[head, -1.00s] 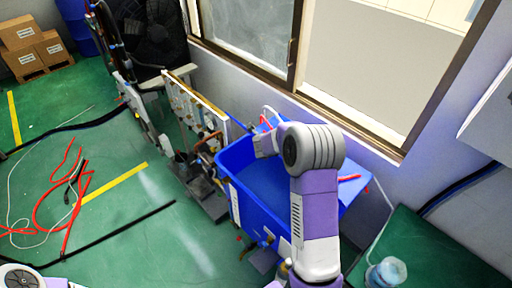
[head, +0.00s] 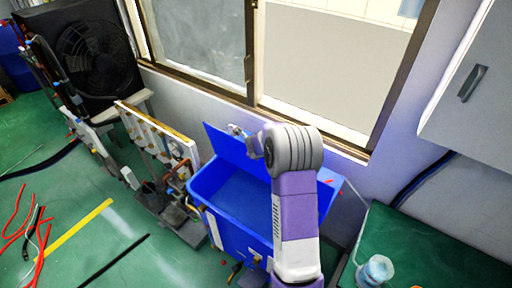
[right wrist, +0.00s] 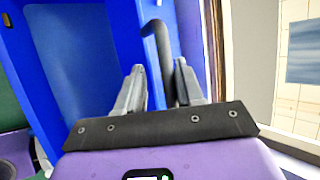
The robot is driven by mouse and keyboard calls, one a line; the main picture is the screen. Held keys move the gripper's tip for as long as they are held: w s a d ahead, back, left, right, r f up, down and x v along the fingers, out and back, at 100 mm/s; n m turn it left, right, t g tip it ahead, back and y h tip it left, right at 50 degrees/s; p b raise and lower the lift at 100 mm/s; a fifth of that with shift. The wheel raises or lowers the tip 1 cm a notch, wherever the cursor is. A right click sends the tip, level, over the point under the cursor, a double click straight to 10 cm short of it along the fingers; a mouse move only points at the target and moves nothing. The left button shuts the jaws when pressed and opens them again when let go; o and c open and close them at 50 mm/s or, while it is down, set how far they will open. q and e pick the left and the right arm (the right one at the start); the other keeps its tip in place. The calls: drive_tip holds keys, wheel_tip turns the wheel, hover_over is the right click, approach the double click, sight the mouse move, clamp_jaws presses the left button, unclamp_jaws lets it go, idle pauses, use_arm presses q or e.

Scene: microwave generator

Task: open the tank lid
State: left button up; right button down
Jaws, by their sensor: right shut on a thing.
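The blue tank (head: 207,192) stands on the floor by the wall, and its top is open in the head view. Its blue lid (head: 222,146) is tilted up at the back, on the window side; my right arm hides part of it. My right gripper (head: 251,146) is at the lid. In the right wrist view, my right gripper (right wrist: 162,88) is shut on the dark curved lid handle (right wrist: 157,36), which passes between the fingers. My left gripper is not in view.
A board with pipes and fittings (head: 160,135) stands left of the tank, with a large black fan (head: 85,55) behind it. A green table with a clear bottle (head: 375,272) is at the right. Red hoses (head: 38,225) lie on the open green floor.

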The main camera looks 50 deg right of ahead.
drive_tip(key=shift+s+d+f, duration=0.2)
drive_tip(key=shift+s+d, duration=0.05)
drive_tip(key=shift+d, duration=0.05)
drive_tip(key=c, duration=1.2)
unclamp_jaws()
drive_tip(key=shift+o, duration=0.2)
drive_tip(key=shift+w+d+f, duration=0.1)
drive_tip(key=shift+d+f, duration=0.05)
drive_tip(key=shift+f, duration=0.05)
drive_tip(key=shift+a+r, duration=0.2)
drive_tip(key=p+v, duration=0.1)
drive_tip(key=v, duration=0.6)
drive_tip(key=shift+r, duration=0.15)
